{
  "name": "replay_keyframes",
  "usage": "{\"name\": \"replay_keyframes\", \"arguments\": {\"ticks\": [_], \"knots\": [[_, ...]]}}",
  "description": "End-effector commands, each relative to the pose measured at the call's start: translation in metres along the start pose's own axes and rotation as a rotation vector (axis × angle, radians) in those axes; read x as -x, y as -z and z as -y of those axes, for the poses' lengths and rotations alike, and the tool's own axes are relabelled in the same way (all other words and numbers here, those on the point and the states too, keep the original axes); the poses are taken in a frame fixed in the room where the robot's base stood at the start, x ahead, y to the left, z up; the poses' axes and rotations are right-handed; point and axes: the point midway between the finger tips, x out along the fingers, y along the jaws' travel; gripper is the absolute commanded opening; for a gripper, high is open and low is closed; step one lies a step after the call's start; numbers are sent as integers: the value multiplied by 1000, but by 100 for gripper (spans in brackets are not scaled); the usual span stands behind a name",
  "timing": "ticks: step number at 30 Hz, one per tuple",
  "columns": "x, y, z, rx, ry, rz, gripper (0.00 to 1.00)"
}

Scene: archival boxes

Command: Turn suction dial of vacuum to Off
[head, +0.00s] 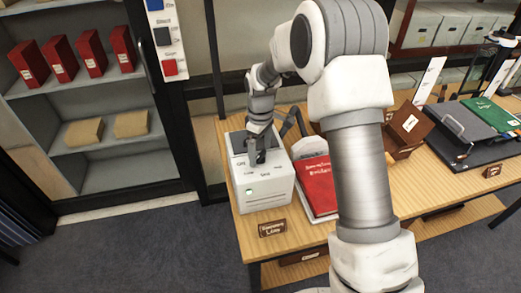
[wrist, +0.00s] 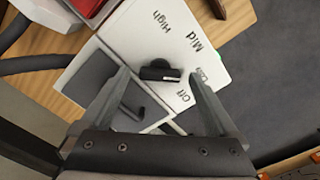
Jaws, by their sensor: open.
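The vacuum (head: 266,195) is a white box on the left end of the wooden table, with a small green light on its front. In the wrist view its white panel (wrist: 215,62) reads High, Mid, Low and Off around a short black dial (wrist: 158,73). The dial's marked end points right, roughly toward Low. My gripper (wrist: 158,76) is open, one finger on each side of the dial. I cannot tell whether either finger touches it. In the head view my gripper (head: 261,156) is low over the vacuum's top and hides the dial.
A red book (head: 316,185) lies right beside the vacuum. A brown box (head: 408,128) and a dark tray (head: 465,135) stand further right. Shelves with red boxes (head: 62,58) are at the left. A grey hose (wrist: 35,65) shows left in the wrist view.

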Motion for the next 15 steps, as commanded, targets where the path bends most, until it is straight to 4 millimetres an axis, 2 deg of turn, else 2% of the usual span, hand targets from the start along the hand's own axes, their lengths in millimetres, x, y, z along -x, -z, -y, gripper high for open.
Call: {"name": "replay_keyframes", "arguments": {"ticks": [9,15], "knots": [[-3,0,0,0,-1,0,95],[-3,0,0,0,-1,0,59]]}}
